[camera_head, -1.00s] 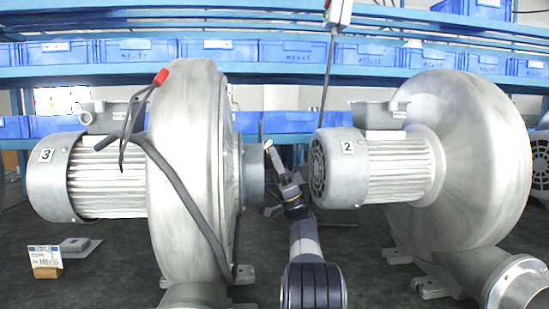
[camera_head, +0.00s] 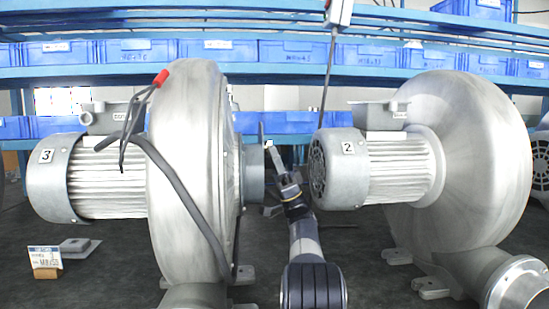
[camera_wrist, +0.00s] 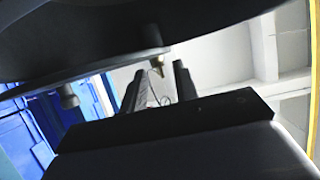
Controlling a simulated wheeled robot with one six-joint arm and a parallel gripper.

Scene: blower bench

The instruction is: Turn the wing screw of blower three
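Blower three (camera_head: 193,170) stands at the left, a grey metal casing with its motor marked "3" to the left. My gripper (camera_head: 267,180) is at the right side of this blower, close to its short round port (camera_head: 254,174). In the wrist view the two dark fingers of my gripper (camera_wrist: 160,73) stand apart. No wing screw is clear in the head view.
Blower two (camera_head: 458,160) stands close on the right, its motor (camera_head: 340,165) near my gripper. A black cable (camera_head: 180,190) with a red end hangs over blower three. A small label card (camera_head: 44,258) stands front left. Blue shelves (camera_head: 290,78) with bins run behind.

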